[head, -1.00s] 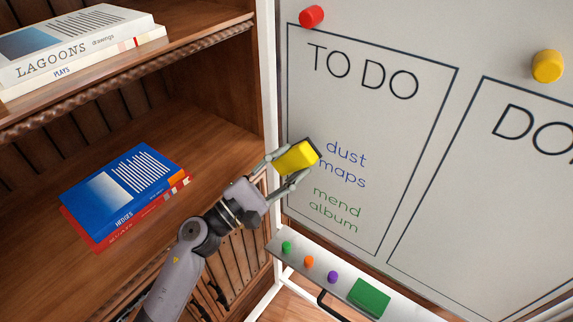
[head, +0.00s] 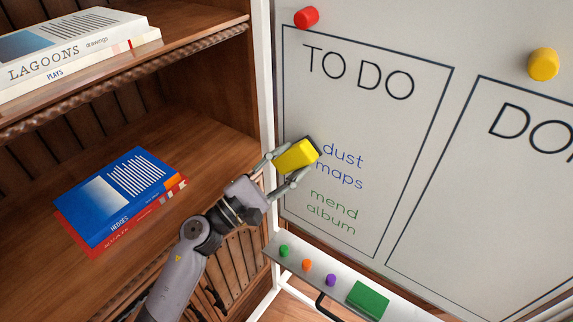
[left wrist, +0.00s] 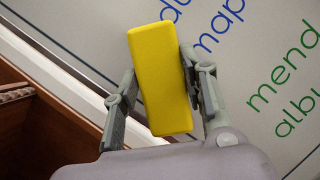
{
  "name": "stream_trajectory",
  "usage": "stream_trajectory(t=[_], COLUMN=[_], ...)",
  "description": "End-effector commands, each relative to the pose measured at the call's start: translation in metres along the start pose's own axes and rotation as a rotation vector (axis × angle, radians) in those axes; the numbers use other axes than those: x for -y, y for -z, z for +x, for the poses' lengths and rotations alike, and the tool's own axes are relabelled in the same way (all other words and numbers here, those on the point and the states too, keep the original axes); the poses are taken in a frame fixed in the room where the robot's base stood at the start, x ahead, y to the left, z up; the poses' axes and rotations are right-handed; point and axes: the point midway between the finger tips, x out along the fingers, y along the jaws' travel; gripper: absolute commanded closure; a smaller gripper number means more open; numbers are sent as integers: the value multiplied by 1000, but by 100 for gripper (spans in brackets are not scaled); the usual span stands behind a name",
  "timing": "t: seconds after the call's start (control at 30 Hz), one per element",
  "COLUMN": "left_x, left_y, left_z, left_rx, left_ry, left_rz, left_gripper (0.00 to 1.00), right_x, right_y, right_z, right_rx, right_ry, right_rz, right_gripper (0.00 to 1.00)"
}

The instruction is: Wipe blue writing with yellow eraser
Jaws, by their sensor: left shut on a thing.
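The yellow eraser (head: 297,156) is held between the fingers of my left gripper (head: 283,170), with its dark face toward the whiteboard. It also shows in the left wrist view (left wrist: 161,78), between the fingers of the left gripper (left wrist: 160,100). The blue writing "dust maps" (head: 341,165) is on the whiteboard under "TO DO", just right of the eraser; both words are readable in the head view. It shows partly in the left wrist view (left wrist: 218,25). The eraser is at or very near the board; I cannot tell if it touches. My right gripper is not in view.
Green writing "mend album" (head: 332,212) sits just below the blue words. A tray (head: 342,286) under the board holds colored markers and a green eraser (head: 368,299). Red (head: 307,17) and yellow (head: 543,64) magnets are on the board. A wooden bookcase (head: 215,150) with books stands left.

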Motion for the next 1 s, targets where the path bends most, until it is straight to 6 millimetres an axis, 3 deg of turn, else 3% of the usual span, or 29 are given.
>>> stream_trajectory(t=[0.43, 1.0], left_x=[2, 29], left_y=[0, -24], left_z=[6, 14], left_rx=[1, 1], left_ry=[1, 0], left_rz=[-1, -2], left_gripper=[83, 83], right_x=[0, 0], right_y=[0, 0], right_z=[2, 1], right_rx=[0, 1], right_ry=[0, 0], right_rz=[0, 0], right_gripper=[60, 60])
